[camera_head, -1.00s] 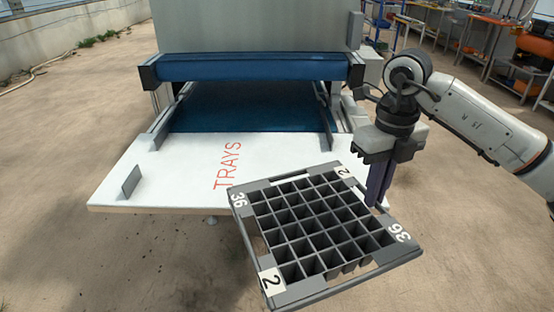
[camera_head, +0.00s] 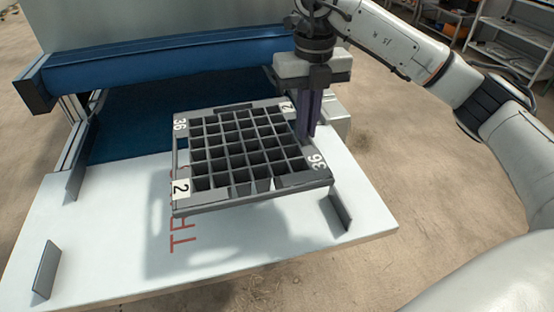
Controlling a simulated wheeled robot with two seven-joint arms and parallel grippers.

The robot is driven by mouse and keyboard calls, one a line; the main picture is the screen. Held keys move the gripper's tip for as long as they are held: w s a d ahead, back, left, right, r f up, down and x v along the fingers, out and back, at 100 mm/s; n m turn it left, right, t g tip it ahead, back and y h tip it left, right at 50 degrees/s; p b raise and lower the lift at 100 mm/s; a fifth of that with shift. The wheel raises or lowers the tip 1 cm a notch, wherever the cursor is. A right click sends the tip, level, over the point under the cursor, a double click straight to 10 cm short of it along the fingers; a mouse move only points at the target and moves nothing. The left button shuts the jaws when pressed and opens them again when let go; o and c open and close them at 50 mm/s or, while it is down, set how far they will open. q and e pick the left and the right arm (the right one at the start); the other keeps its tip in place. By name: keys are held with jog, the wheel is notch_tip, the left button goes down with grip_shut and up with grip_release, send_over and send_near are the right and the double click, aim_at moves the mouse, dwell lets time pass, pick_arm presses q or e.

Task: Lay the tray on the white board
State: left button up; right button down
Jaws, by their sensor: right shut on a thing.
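The grey seed tray (camera_head: 240,202) has many square cells and labels 36 and 2 at its corners. It hangs over the white board (camera_head: 110,232), roughly level, with its shadow on the board below and to the left. It seems to be a little above the board. The tray covers part of the red TRAYS lettering. My right gripper (camera_head: 309,134) points down and is shut on the tray's right edge, between the 2 and 36 labels. My left gripper is not in view.
Upright metal guides stand on the board at the front left (camera_head: 46,270) and right (camera_head: 340,212). Behind the board are a dark blue belt (camera_head: 130,118) and a blue roller (camera_head: 150,72). The board's front left is clear.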

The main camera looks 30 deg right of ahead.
jog(key=shift+s+f, duration=0.15)
jog(key=shift+f, duration=4.55)
jog(key=c, duration=1.9)
grip_release()
jog(key=shift+c, duration=0.2)
jog(key=shift+r, duration=0.1)
notch_tip(320, 180, up, 12)
jog(key=shift+r, duration=0.1)
